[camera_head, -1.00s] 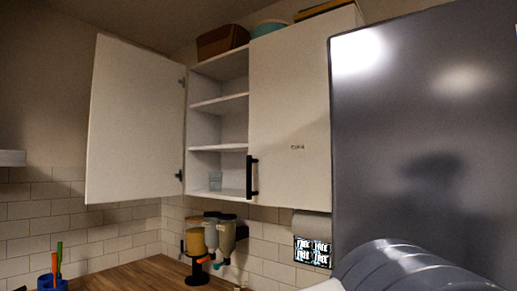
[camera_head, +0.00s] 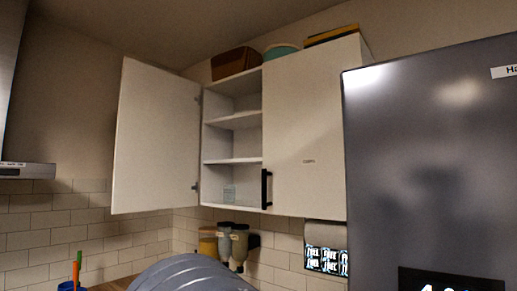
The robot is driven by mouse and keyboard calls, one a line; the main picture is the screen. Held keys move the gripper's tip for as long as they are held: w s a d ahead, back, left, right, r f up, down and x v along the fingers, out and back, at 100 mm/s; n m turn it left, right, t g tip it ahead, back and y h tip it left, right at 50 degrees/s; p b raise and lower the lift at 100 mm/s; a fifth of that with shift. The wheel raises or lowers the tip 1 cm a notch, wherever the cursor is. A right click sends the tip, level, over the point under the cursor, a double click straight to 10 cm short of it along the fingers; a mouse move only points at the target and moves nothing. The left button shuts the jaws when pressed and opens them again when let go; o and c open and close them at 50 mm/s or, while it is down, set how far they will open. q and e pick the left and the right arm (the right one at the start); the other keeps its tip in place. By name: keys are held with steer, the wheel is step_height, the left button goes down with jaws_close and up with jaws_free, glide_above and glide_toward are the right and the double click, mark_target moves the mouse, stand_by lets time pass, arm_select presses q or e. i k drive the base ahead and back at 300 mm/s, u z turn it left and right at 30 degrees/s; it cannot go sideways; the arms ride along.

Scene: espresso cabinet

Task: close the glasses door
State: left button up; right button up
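The white wall cabinet (camera_head: 233,88) stands open on its left side. The outer face and handle of this door are hidden. Neither gripper is in view. A grey ribbed part, apparently of my own arm, shows at the bottom edge below the cabinet.
A tall grey fridge (camera_head: 425,170) fills the right side. Dispensers (camera_head: 232,243) hang under the cabinet above the wooden counter. A blue cup with coloured sticks (camera_head: 76,270) is at lower left. A range hood (camera_head: 28,171) juts in at far left. Boxes and a bowl sit on the cabinet.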

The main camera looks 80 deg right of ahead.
mark_target(156, 162)
steer(key=i, duration=0.5)
steer(key=z, duration=2.45)
